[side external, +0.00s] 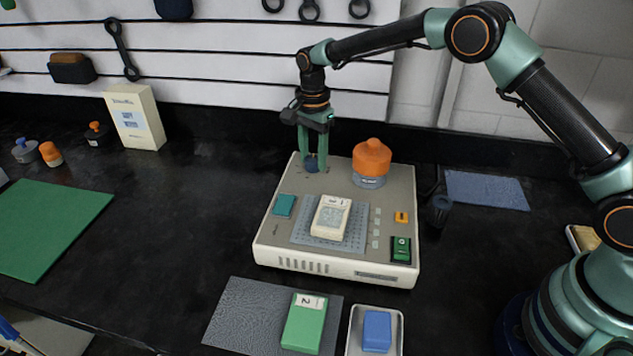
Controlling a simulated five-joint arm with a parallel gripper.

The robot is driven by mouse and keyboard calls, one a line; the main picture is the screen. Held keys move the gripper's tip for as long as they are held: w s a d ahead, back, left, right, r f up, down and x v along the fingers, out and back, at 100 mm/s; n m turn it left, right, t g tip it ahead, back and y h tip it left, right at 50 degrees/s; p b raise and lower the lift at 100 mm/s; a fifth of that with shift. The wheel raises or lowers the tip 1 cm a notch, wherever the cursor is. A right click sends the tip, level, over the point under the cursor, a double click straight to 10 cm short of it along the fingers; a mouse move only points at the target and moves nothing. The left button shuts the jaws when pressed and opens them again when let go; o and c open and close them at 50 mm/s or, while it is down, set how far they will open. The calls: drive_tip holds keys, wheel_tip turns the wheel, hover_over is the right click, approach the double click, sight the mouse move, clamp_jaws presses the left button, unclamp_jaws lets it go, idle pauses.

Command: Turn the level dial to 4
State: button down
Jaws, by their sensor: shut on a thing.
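The level dial (311,165) is a small dark blue knob at the back left of a beige machine (270,235). My gripper (313,162) points straight down over it, with its green fingers closed on the knob from both sides. The fingers cover much of the dial, and its marks are too small to read. A cream block (331,217) with a label that looks like 1 lies on the machine's grey perforated pad (299,233).
An orange-topped knob (371,160) stands on the machine just right of my gripper. A teal button (284,205), an orange switch (401,217) and a green switch (401,247) are on its top. In front, a green block (303,322) lies on a grey mat (240,312), beside a tray (398,335) with a blue block (377,330).

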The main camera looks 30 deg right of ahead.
sight(313, 158)
drive_tip(key=shift+r, duration=0.15)
drive_tip(key=shift+c, duration=1.8)
unclamp_jaws()
wheel_tip(313, 158, up, 12)
